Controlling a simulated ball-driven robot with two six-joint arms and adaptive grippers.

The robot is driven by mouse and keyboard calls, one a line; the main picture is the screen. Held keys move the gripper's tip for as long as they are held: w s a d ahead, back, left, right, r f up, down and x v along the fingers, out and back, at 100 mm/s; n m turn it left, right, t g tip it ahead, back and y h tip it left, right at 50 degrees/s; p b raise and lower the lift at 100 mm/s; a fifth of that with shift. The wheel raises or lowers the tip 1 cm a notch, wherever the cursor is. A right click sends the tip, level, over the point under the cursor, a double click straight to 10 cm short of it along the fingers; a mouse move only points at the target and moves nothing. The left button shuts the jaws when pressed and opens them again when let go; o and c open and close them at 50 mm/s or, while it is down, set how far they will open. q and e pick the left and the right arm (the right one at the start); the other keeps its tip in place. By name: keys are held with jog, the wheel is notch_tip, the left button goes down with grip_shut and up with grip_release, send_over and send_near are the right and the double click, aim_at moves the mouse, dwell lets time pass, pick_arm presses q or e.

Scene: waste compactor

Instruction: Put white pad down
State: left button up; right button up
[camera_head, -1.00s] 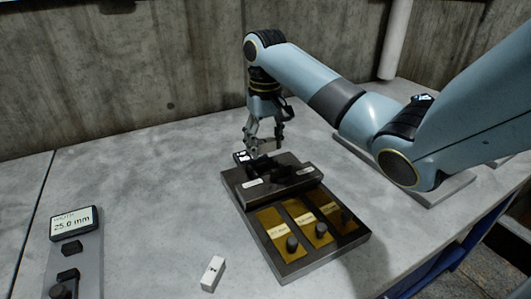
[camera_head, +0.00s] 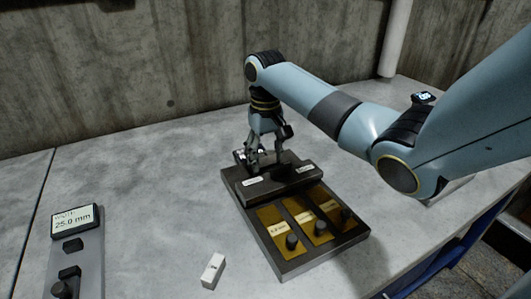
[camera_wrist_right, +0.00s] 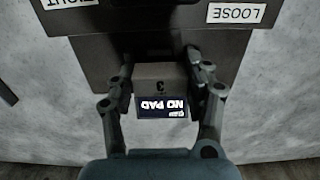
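My right gripper (camera_head: 265,160) points down at the back of a dark fixture (camera_head: 237,189). In the right wrist view my right gripper (camera_wrist_right: 161,72) has its two fingers on either side of a block marked 3 (camera_wrist_right: 162,77). This block looks grey in the shade and seems to be the white pad held between the fingertips. Just below it in that view is a small screen (camera_wrist_right: 161,106) reading NO PAD. In the head view the fingers largely hide the block. Another white pad (camera_head: 213,270) lies apart on the table. My left gripper is not in view.
The fixture has brass-coloured plates with dark knobs (camera_head: 320,229) at its front, and a label reading LOOSE (camera_wrist_right: 237,13). A gauge (camera_head: 75,219) showing 25.0 mm stands at the left. The grey table (camera_head: 130,190) is clear between them. A concrete wall (camera_head: 120,80) is behind.

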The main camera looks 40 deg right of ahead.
aim_at(266, 154)
jog(key=o, duration=0.4)
jog(key=shift+o, duration=0.2)
jog(key=shift+r, duration=0.2)
notch_tip(266, 154, up, 9)
jog(key=shift+f, duration=0.1)
notch_tip(266, 154, up, 4)
jog(key=shift+r+p, duration=0.1)
jog(key=shift+p, duration=1.1)
